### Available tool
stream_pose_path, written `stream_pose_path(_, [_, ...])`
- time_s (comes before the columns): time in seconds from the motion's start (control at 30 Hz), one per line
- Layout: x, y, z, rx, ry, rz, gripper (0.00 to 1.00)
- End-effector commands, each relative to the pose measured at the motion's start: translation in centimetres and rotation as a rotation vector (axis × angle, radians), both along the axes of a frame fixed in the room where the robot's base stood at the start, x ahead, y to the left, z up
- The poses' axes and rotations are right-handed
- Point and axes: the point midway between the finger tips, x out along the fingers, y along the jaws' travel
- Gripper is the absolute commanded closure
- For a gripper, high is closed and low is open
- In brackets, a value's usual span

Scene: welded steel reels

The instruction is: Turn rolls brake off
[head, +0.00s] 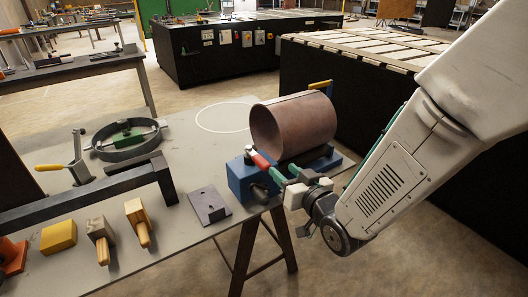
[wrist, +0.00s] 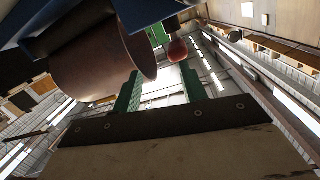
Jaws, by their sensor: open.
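A large brown steel cylinder (head: 293,125) lies on a blue roll stand (head: 332,160) at the table's right end. A blue box (head: 243,180) at the stand's near left carries a red-gripped lever (head: 262,160) and a dark knob (head: 261,192). My gripper (head: 285,173) is open, its green fingers close to the red grip. In the wrist view, the cylinder (wrist: 105,55) fills the upper left and a rounded red end (wrist: 177,50) shows near the fingertips of my gripper (wrist: 160,72). I cannot tell whether the fingers touch it.
A dark angled plate (head: 209,205) lies left of the blue box. A dark steel bar (head: 90,192), a round ring fixture (head: 125,139), a yellow block (head: 58,236) and wooden-handled tools (head: 138,222) occupy the table's left. A dark slatted bench (head: 340,95) stands behind the stand.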

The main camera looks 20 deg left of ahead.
Motion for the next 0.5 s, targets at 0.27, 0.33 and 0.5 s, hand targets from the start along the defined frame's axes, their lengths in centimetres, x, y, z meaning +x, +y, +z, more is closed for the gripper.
stream_pose_path(0.27, [-1.8,2.8,-0.7,0.097,-0.055,0.066,0.58])
stream_pose_path(0.33, [-1.3,3.4,-0.7,0.100,-0.057,0.067,0.58])
stream_pose_path(0.5, [0.5,5.5,-0.7,0.100,-0.057,0.066,0.58])
